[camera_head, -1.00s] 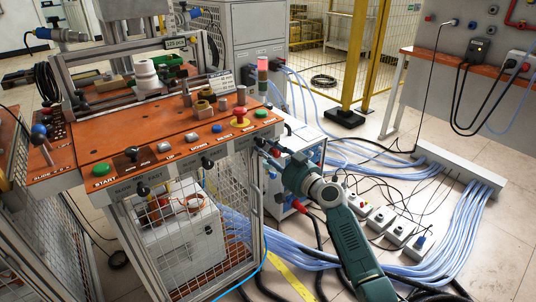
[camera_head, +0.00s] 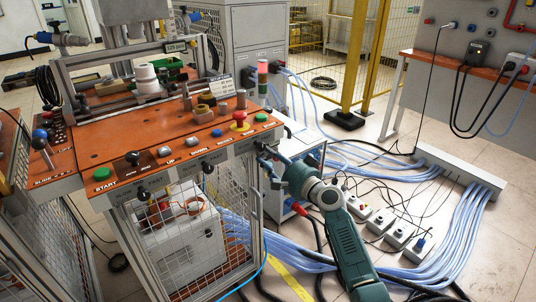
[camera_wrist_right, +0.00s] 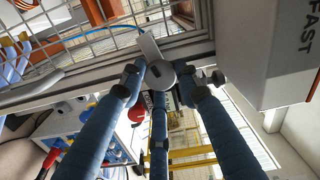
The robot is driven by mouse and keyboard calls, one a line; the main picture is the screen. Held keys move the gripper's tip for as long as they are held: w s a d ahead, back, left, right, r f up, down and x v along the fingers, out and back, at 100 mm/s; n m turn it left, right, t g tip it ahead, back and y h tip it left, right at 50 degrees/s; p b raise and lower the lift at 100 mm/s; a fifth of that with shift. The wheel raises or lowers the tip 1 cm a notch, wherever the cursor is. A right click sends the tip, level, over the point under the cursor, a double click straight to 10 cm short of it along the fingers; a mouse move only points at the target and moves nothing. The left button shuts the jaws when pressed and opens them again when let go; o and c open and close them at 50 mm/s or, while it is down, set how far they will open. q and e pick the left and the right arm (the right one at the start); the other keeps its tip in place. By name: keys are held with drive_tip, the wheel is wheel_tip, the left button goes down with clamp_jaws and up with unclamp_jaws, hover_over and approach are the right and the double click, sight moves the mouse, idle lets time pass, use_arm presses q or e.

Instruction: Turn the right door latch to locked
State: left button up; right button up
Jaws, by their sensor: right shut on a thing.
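My right gripper (camera_wrist_right: 160,88) is shut on the right door latch, a grey rounded piece (camera_wrist_right: 160,73) with a pale flat arm (camera_wrist_right: 148,45), in the right wrist view. Its blue fingers close around the rounded end, and the flat arm points up toward the mesh door. In the head view the right gripper (camera_head: 268,166) is at the right front corner of the machine, below the orange worktop (camera_head: 150,140). The latch is too small and covered there to read its angle. The mesh door (camera_head: 230,225) hangs below the worktop. My left gripper is not in view.
A white box (camera_head: 300,150) with blue sockets stands right behind my gripper. Blue cables (camera_head: 440,240) and several grey socket boxes (camera_head: 380,222) lie on the floor to the right. The panel marked FAST (camera_wrist_right: 265,55) is close beside the fingers.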

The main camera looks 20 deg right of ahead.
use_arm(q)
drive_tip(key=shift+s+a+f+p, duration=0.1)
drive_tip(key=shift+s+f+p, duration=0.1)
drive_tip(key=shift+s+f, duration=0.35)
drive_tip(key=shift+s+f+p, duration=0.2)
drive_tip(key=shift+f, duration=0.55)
use_arm(e)
drive_tip(key=shift+s+a+f+m, duration=0.1)
drive_tip(key=shift+a+f+m, duration=0.1)
drive_tip(key=shift+m, duration=0.5)
drive_tip(key=shift+a+f+m, duration=0.1)
drive_tip(key=shift+f+m, duration=0.1)
drive_tip(key=shift+m, duration=0.5)
drive_tip(key=o, duration=0.9)
drive_tip(key=shift+o, duration=1.2)
drive_tip(key=shift+r, duration=0.25)
